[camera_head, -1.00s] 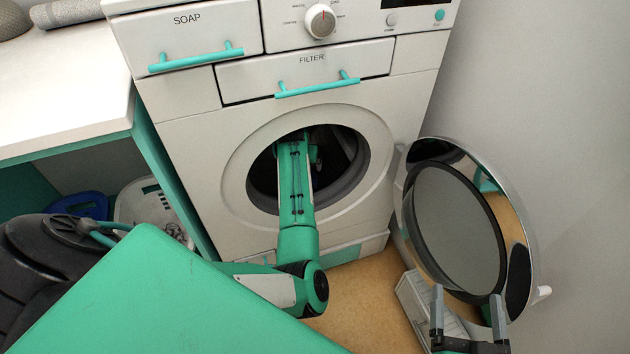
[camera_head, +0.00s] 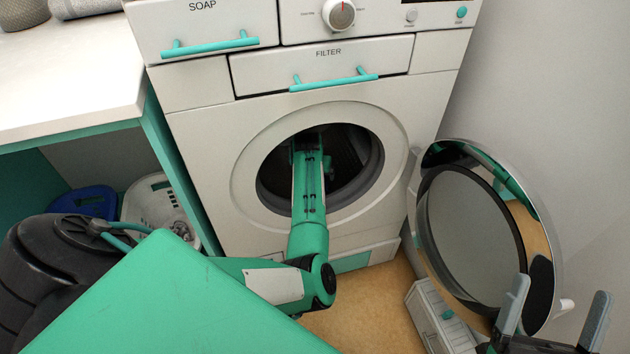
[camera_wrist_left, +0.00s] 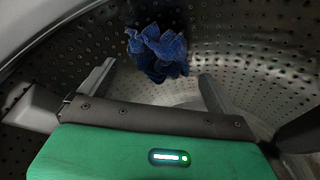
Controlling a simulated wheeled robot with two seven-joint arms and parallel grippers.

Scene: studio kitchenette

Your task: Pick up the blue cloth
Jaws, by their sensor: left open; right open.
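The crumpled blue cloth (camera_wrist_left: 157,50) lies inside the perforated metal drum (camera_wrist_left: 245,55) of the washing machine (camera_head: 215,120). My left arm reaches through the round door opening, so in the head view the gripper's fingers and the cloth are hidden. In the left wrist view my left gripper (camera_wrist_left: 157,74) is open, with its fingers on either side below the cloth. The cloth appears just beyond the fingertips, and no grip on it shows. My right gripper (camera_head: 556,302) is open and empty at the lower right, in front of the machine's open door.
The round door (camera_head: 470,235) stands swung open to the right, near the wall. A white counter (camera_head: 70,75) is at the left, with a blue item (camera_head: 85,202) and a white basket-like item (camera_head: 150,205) below it. A pale slatted box (camera_head: 437,318) stands under the door.

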